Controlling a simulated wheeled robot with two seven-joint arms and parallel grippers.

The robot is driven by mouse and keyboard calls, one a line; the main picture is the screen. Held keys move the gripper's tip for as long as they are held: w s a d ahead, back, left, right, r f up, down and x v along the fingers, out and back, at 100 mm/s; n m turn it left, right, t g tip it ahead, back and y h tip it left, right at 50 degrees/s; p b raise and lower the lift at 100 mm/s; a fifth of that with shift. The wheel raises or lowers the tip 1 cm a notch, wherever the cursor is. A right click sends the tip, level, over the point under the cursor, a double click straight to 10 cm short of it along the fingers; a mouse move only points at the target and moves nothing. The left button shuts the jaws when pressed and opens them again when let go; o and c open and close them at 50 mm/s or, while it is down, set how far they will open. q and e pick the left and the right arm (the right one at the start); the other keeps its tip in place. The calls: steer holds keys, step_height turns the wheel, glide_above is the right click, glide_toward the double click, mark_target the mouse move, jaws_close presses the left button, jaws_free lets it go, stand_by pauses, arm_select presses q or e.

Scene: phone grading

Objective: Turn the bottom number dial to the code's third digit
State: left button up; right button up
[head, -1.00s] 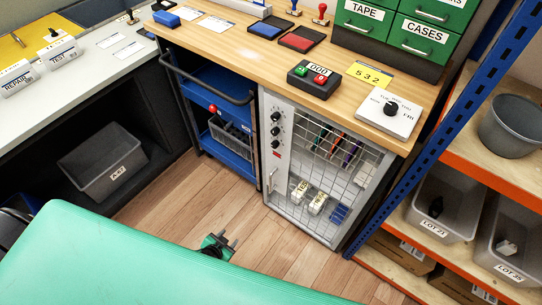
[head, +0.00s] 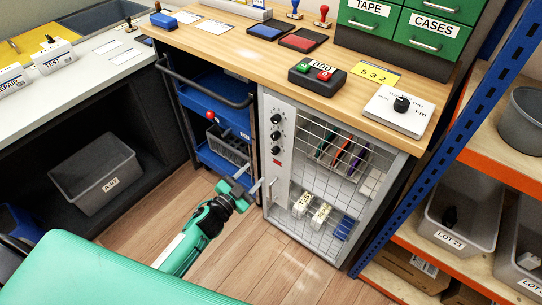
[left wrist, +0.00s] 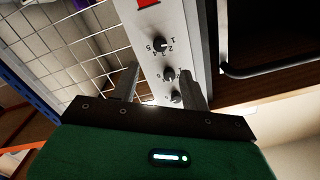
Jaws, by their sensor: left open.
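The mesh-door cabinet (head: 283,185) has three black number dials in a column on its left panel. The bottom dial (head: 275,150) sits just above a red label. In the left wrist view, which looks inverted, the bottom dial (left wrist: 160,44) is nearest the red label, with small numbers around it; its exact setting is hard to read. The code card (head: 375,73) is yellow and reads 532. My left gripper (head: 252,177) is open and empty, below and left of the dials, apart from them. Its fingertips (left wrist: 158,67) show on either side of the dial column. My right gripper is not in view.
A blue cart (head: 222,160) with a dark handle rail stands just left of the cabinet. The wooden bench top (head: 235,45) overhangs above. The cabinet's door handle (head: 271,190) is close to the gripper. Clear floor (head: 245,250) lies in front.

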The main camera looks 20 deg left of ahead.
mark_target(273, 153)
arm_select(q)
steer(key=x, duration=0.9)
steer(key=shift+w+d+f, duration=0.1)
steer(key=shift+w+d, duration=0.05)
steer(key=shift+w, duration=0.15)
steer(key=shift+w+d, duration=0.15)
steer(key=shift+w, duration=0.35)
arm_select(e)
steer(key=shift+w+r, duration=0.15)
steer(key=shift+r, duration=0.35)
arm_select(q)
steer(key=c, duration=0.9)
steer(key=shift+c, duration=0.5)
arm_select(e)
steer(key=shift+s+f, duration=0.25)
